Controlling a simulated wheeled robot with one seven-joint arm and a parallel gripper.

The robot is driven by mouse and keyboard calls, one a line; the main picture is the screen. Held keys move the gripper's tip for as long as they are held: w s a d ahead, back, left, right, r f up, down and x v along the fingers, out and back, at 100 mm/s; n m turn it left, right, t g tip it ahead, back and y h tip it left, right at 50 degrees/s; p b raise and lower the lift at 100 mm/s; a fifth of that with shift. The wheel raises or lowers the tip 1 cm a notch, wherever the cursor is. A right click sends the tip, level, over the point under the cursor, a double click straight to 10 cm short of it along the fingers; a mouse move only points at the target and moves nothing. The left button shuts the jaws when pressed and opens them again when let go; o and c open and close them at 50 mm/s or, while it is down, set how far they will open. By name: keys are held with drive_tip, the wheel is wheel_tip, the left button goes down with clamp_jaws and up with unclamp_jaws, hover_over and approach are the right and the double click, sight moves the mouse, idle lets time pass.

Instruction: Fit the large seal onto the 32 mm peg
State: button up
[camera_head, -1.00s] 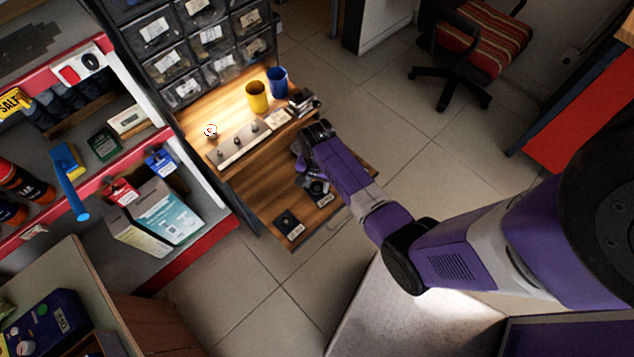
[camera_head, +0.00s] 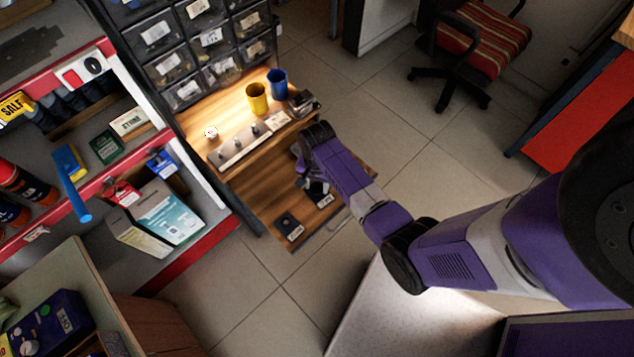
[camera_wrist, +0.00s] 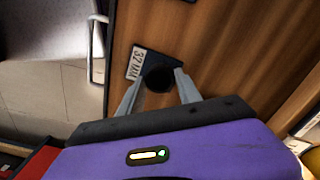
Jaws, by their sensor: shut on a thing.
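The large seal (camera_wrist: 158,78) shows in the wrist view as a dark round shape between my fingertips. My gripper (camera_wrist: 156,84) is shut on it. A dark plate (camera_wrist: 143,58) marked "32 MM" lies just beyond and under the seal. The 32 mm peg itself is hidden, and I cannot tell whether the seal touches it. In the head view my gripper (camera_head: 312,183) is over the lower wooden shelf (camera_head: 268,207), at the labelled plate. The seal is too small and shadowed to make out there.
A second dark labelled plate (camera_head: 288,224) lies on the lower shelf. Above are a strip with several small fittings (camera_head: 237,148), a yellow cup (camera_head: 257,99), a blue cup (camera_head: 277,82) and drawer bins (camera_head: 205,45). Shelving with boxes (camera_head: 165,217) stands left.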

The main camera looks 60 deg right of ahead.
drive_tip(key=shift+r+p, duration=0.65)
drive_tip(key=shift+p, duration=0.05)
idle(0.5)
drive_tip(key=shift+f+b, duration=0.85)
drive_tip(key=shift+f, duration=0.4)
idle(0.6)
drive_tip(key=o, duration=1)
drive_tip(key=shift+o, duration=0.2)
drive_tip(key=shift+r, duration=0.15)
wheel_tip(320, 180, up, 11)
drive_tip(key=p, duration=0.9)
